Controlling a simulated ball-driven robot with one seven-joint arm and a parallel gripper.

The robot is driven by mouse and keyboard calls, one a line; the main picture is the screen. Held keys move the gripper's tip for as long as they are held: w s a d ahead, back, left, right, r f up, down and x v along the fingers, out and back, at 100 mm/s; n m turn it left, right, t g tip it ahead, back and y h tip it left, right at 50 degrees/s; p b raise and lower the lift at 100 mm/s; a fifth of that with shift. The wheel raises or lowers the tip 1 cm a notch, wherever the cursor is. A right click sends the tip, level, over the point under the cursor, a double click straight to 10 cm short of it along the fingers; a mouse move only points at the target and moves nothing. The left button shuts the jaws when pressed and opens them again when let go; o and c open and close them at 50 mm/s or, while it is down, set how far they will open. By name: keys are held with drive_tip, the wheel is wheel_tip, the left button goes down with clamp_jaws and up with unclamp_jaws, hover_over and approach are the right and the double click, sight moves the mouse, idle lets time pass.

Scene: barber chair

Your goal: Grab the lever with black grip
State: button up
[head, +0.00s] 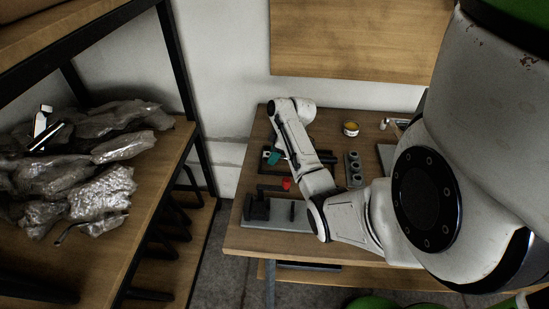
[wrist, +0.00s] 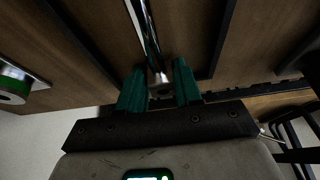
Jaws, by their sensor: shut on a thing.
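My gripper (head: 273,157) is over the left part of the wooden workbench in the head view, its teal fingers pointing down. In the wrist view my gripper (wrist: 160,88) has its two teal fingers on either side of a shiny metal rod (wrist: 148,35), which looks like the lever, and is shut on it. The rod runs from the top edge down to a rounded end between the fingers. I cannot clearly make out a black grip on it. My arm and fingers hide most of the lever in the head view.
The workbench (head: 238,236) also holds a black vise-like fixture (head: 259,207), a red knob (head: 286,184), a grey block with round holes (head: 353,169) and a small round tin (head: 351,129). A shelf with plastic-wrapped bundles (head: 100,190) stands left.

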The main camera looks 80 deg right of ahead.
clamp_jaws()
drive_tip(key=shift+r, duration=0.15)
